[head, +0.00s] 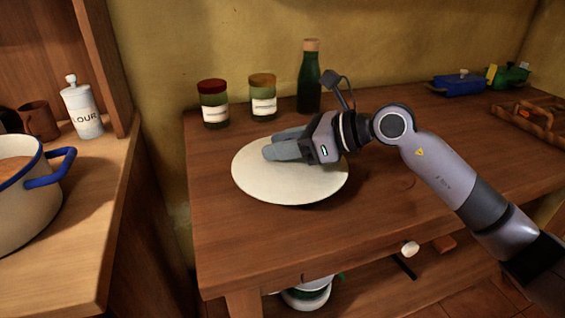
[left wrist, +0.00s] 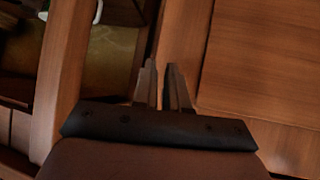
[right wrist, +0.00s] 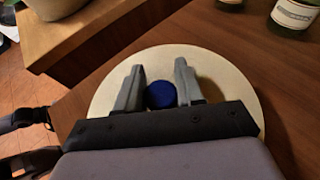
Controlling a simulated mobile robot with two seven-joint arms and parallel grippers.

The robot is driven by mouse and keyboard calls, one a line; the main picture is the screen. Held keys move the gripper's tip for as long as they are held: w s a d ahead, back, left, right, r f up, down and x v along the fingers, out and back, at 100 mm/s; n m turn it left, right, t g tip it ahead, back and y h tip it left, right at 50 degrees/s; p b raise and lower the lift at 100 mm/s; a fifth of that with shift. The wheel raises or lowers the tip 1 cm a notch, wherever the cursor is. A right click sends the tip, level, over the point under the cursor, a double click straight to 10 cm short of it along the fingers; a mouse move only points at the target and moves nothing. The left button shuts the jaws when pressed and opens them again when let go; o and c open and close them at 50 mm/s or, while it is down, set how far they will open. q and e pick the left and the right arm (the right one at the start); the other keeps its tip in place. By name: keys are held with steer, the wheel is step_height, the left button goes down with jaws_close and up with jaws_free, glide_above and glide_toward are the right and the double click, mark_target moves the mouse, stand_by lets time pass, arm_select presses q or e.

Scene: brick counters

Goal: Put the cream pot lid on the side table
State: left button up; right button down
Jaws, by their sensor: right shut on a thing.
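The cream pot lid (head: 300,187) is a round, pale disc at the front left of the wooden side table (head: 385,205). It lies flat on the table or just above it; I cannot tell which. My right gripper (head: 272,150) is over the lid, its fingers closed on the lid's knob. In the right wrist view the blue knob (right wrist: 160,95) sits between the fingers (right wrist: 158,85), with the cream disc (right wrist: 227,80) around them. My left gripper (left wrist: 161,78) shows only in its wrist view, fingers nearly together, nothing between them, over wooden furniture.
Two jars (head: 214,104) (head: 263,97) and a dark bottle (head: 309,80) stand behind the lid. A blue dish (head: 459,84) and a wooden tray (head: 540,122) are at the back right. A cream pot (head: 22,205) with blue handles stands on the left counter (head: 85,200).

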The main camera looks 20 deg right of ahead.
mark_target(283, 163)
step_height(283, 163, down, 4)
steer(key=shift+r, duration=0.1)
steer(key=shift+b, duration=0.3)
steer(key=c, duration=0.7)
jaws_free()
